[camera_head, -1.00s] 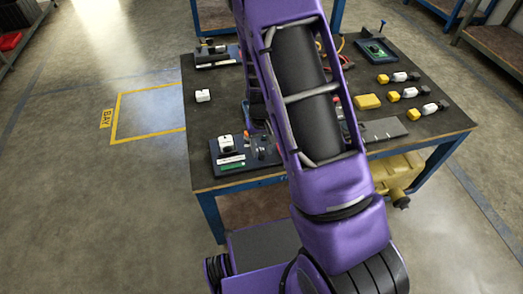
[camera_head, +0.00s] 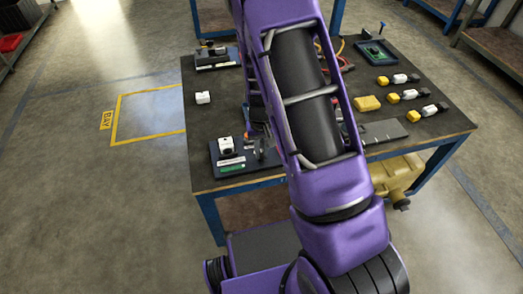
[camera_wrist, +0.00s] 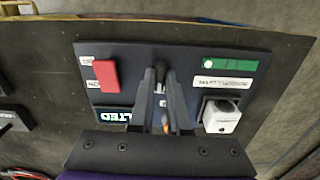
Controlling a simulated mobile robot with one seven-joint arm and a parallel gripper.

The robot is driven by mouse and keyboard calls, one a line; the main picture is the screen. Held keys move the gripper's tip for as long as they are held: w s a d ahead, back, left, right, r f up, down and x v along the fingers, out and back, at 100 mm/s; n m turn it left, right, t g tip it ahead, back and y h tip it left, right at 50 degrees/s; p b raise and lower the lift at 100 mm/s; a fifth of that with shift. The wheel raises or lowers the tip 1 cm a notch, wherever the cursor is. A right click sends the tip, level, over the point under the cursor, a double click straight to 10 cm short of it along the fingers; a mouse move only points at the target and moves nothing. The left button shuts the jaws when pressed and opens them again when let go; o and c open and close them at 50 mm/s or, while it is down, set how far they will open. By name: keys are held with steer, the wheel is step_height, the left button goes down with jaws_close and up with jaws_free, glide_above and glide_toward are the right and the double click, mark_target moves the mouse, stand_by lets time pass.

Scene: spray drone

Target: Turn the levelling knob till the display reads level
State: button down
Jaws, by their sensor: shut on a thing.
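The levelling panel (camera_wrist: 200,115) is a dark board on the bench; in the head view it shows at the near left corner (camera_head: 225,174). A small dark knob (camera_wrist: 160,76) stands near its middle in the wrist view. My gripper (camera_wrist: 160,74) is closed around the knob, one dark finger on each side. The display (camera_wrist: 115,115) shows white letters ending "LTED"; the left finger hides its start. In the head view my gripper (camera_head: 262,148) is low at the panel's right part, small and dark.
The panel also carries a red block (camera_wrist: 106,76), a white block (camera_wrist: 221,116) and a green strip (camera_wrist: 230,64). A small white block (camera_head: 203,97) and a yellow block (camera_head: 367,103) sit on the bench.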

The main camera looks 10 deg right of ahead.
steer(key=m+p, duration=0.1)
steer(key=m, duration=0.4)
steer(key=c, duration=0.9)
jaws_free()
steer(key=shift+r, duration=0.1)
step_height(320, 180, up, 17)
steer(key=p, duration=0.3)
steer(key=shift+r+p, duration=0.15)
steer(key=shift+p, duration=0.15)
